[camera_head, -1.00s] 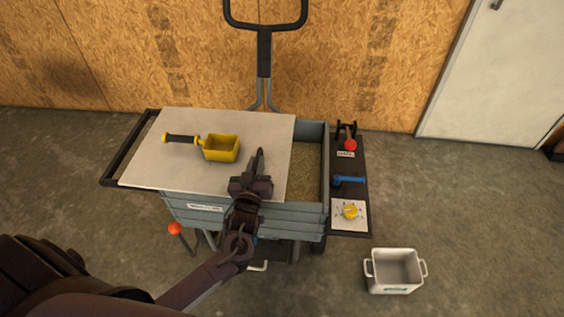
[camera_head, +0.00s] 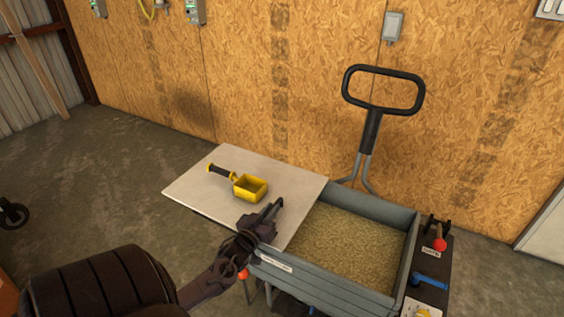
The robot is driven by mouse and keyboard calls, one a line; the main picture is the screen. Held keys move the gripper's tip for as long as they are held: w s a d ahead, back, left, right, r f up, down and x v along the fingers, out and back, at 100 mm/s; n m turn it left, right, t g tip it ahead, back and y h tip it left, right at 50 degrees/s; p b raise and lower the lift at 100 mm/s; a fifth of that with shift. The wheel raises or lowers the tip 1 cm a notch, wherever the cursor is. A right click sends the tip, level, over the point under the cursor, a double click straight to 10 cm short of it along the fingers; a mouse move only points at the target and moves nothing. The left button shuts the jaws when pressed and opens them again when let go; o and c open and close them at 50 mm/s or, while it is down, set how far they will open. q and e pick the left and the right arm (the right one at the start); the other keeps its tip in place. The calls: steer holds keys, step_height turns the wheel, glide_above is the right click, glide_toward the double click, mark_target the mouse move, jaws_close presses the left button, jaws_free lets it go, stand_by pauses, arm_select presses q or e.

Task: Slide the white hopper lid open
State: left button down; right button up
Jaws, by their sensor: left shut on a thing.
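The white hopper lid (camera_head: 203,188) is slid to the left, sticking out past the left side of the grey hopper (camera_head: 340,287). A wide part of the hopper's top is open and shows grain (camera_head: 350,237). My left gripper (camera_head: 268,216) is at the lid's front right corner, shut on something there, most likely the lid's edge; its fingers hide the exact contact. A yellow scoop (camera_head: 250,187) with a black handle lies on the lid. My right gripper is not in view.
A black push handle (camera_head: 371,120) rises behind the hopper. A side panel at the right carries a red-knobbed lever (camera_head: 439,244), a blue lever (camera_head: 430,279) and a yellow dial (camera_head: 423,313).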

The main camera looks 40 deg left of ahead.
arm_select(q)
steer(key=shift+s+a, duration=0.1)
steer(key=shift+a, duration=0.3)
steer(key=c, duration=1.5)
jaws_free()
steer(key=shift+o, duration=0.2)
steer(key=v, duration=0.7)
steer(key=shift+s+d, duration=0.2)
steer(key=shift+s, duration=0.2)
